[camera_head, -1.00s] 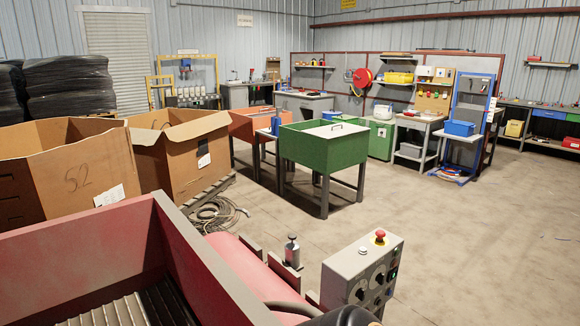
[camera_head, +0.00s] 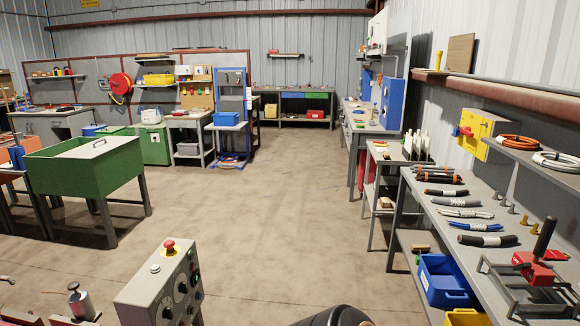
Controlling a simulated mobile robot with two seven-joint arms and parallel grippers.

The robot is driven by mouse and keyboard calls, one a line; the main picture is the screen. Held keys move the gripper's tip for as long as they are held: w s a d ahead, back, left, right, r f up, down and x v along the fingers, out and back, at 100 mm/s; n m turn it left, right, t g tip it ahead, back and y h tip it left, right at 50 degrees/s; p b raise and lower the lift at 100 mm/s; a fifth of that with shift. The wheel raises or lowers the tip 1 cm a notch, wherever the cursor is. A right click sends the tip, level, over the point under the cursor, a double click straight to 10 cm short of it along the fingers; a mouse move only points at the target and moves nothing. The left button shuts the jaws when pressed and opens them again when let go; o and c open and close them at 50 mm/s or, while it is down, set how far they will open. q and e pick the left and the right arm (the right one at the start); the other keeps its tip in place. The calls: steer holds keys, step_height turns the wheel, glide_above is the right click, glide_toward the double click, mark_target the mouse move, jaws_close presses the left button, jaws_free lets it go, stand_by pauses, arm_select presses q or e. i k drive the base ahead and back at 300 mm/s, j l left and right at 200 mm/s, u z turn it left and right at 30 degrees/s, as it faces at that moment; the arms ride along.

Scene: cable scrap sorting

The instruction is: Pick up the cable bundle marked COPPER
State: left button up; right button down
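Several short cable bundles lie in a row on the long grey workbench (camera_head: 415,190) at the right. They include a dark bundle with orange ends (camera_head: 438,179), a black one with a pale band (camera_head: 447,192), a grey one (camera_head: 449,202), a white one (camera_head: 465,213), a blue one (camera_head: 474,226) and a thick black one with a white band (camera_head: 487,240). I cannot read any marking at this size, so I cannot tell which is marked COPPER. Neither of my grippers is in view.
A wall shelf above the bench holds an orange coil (camera_head: 518,142) and a white coil (camera_head: 556,161). A red-based tool (camera_head: 538,270) stands on the bench's near end. A control box (camera_head: 160,285) is at the front left, and a green bin (camera_head: 85,170) stands behind it. The middle floor is clear.

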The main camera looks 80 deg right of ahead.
mark_target(420, 176)
steer(key=z, duration=3.6)
steer(key=i+j+u, duration=0.35)
steer(key=i, duration=0.3)
steer(key=i+u, duration=0.4)
steer(key=i, duration=1.7)
steer(key=i+z, duration=0.1)
steer(key=i, duration=0.35)
steer(key=i+j+z, duration=0.1)
steer(key=i, duration=0.3)
steer(key=i+j, duration=0.2)
steer(key=i, duration=0.25)
steer(key=i+j+z, duration=0.15)
steer(key=i+z, duration=0.35)
steer(key=i+j+z, duration=0.25)
steer(key=z, duration=0.25)
